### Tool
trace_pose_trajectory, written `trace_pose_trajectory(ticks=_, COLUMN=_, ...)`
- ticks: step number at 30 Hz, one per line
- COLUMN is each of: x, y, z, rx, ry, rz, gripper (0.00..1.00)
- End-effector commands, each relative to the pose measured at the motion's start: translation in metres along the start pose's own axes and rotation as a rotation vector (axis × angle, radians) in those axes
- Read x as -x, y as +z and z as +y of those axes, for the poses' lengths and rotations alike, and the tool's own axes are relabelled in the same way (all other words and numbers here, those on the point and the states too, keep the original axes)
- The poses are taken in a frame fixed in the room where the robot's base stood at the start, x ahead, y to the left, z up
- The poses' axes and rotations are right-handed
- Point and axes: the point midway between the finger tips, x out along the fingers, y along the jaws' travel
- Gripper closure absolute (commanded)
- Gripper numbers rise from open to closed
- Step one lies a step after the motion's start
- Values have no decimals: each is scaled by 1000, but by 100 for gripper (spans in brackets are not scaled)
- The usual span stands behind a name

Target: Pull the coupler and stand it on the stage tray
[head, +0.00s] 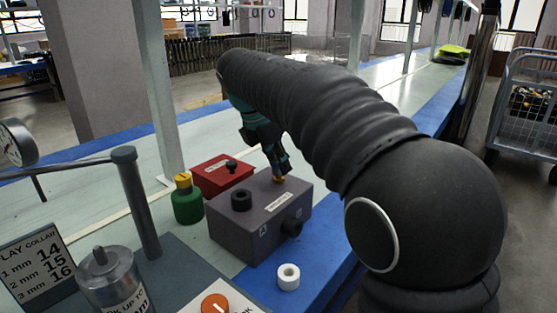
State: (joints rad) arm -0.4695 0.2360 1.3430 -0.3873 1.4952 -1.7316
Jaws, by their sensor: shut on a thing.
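My gripper (280,170) points down at the back right of the grey block's top. Only the lower end of this piece shows below the fingers. I cannot tell whether it is still seated in the grey block (240,228) or just clear of it. The block has a black round port on top and another on its right side. I cannot make out for sure which surface is the stage tray.
A red box (212,168) with a black knob stands behind the block. A green bottle (187,205) with a yellow cap is left of it. A white ring (288,277) lies in front. A metal canister (110,280) and grey post (137,205) stand at left.

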Motion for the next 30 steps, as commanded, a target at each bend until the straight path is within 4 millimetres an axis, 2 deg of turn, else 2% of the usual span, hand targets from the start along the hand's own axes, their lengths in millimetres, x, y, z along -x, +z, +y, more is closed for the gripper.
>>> trace_pose_trajectory(ticks=8, x=2, y=1, z=0, rx=0, ry=0, rz=0, gripper=100)
trace_pose_trajectory(ticks=30, x=26, y=11, z=0, rx=0, ry=0, rz=0, gripper=100)
